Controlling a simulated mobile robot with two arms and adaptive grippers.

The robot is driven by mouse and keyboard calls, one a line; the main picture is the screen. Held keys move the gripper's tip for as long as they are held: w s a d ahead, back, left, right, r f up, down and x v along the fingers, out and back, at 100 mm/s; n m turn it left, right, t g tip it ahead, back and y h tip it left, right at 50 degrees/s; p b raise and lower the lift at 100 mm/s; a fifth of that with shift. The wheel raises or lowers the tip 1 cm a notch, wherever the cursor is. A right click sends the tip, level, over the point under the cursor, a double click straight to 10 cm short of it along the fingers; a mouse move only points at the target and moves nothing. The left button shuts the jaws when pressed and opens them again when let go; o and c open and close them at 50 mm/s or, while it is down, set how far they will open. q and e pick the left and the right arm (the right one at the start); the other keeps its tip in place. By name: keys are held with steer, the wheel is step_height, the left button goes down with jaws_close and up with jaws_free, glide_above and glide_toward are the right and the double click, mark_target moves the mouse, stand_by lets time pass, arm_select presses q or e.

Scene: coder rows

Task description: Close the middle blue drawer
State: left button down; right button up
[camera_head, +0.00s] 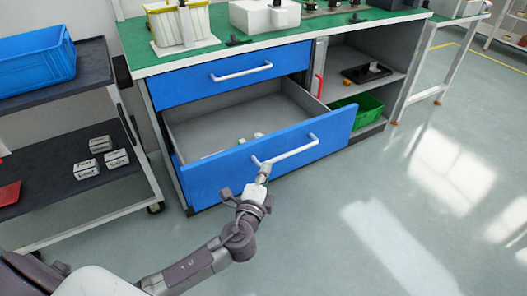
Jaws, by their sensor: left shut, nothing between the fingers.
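The middle blue drawer (222,171) stands pulled open below the green-topped workbench. Its grey inside shows, with a few small light objects in it. A white bar handle (300,151) runs across its front. My left gripper (263,172) is shut and empty, right at the drawer front near the left end of the handle. I cannot tell whether it touches the front or the handle. My right gripper is not in view.
A shut blue drawer (198,85) sits above the open one. On the left stands a dark cart (60,178) with a blue crate (37,62) and small boxes (87,169). A green bin (362,108) lies on the shelf at right. The floor at right is clear.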

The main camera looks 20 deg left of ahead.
mark_target(267, 140)
arm_select(q)
steer(key=w+a, duration=0.1)
steer(key=w, duration=0.1)
steer(key=w+a, duration=0.1)
steer(key=w, duration=0.4)
steer(key=shift+w+a, duration=0.1)
steer(key=shift+a, duration=0.3)
steer(key=shift+w+a, duration=0.35)
steer(key=shift+a, duration=0.1)
steer(key=shift+w+a, duration=0.1)
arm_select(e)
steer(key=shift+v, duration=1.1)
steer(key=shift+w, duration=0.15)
